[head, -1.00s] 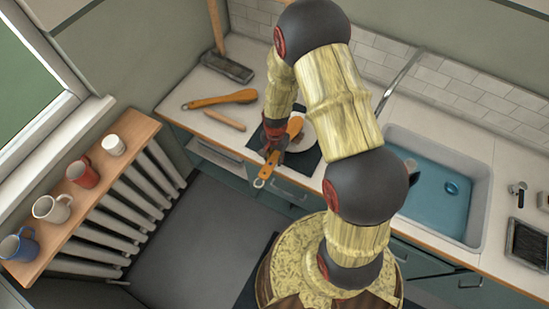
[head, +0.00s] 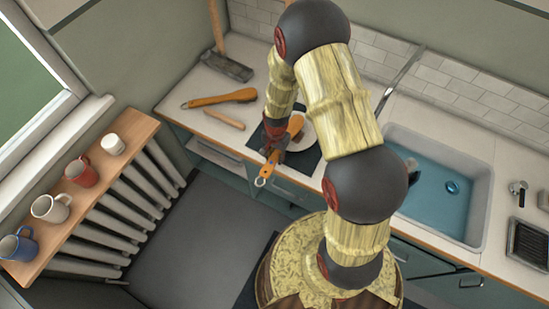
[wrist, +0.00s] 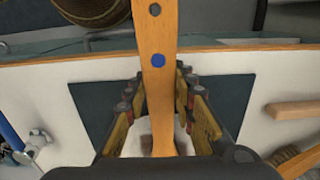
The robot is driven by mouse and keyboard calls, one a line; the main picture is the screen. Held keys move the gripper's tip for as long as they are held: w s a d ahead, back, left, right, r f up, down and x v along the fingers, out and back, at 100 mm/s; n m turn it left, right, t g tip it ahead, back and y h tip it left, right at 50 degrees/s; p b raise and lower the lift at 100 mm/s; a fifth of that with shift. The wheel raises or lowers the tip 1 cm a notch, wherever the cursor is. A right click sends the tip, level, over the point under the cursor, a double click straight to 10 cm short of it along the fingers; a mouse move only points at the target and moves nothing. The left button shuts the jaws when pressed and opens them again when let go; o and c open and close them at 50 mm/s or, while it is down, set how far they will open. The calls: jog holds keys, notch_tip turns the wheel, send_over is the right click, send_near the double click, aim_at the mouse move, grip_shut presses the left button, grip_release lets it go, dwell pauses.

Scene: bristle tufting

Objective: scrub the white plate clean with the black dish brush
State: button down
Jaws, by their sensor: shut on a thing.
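My gripper (head: 272,146) is shut on an orange-handled brush (head: 265,172), whose handle has a metal loop at its end. In the wrist view, the orange handle (wrist: 157,75) runs between the fingers of my gripper (wrist: 160,110) and has a blue spot on it. The brush head and bristles are hidden, so I cannot tell their colour or whether they touch the plate. The white plate (head: 309,122) lies on a dark mat (head: 306,158), partly covered by my arm. A piece of the plate (wrist: 132,146) shows between the fingers.
Another orange-handled tool (head: 220,98) and a short wooden stick (head: 224,119) lie left of the mat. A sink with blue water (head: 440,205) is at the right. Several mugs (head: 52,207) stand on the left shelf.

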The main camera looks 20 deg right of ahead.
jog(key=shift+w+d, duration=0.2)
jog(key=shift+a, duration=0.1)
jog(key=shift+s+a+f, duration=0.1)
jog(key=shift+s+a, duration=0.7)
jog(key=shift+a, duration=0.1)
jog(key=shift+w+d+f, duration=0.15)
jog(key=shift+w+d, duration=0.6)
jog(key=shift+d, duration=0.2)
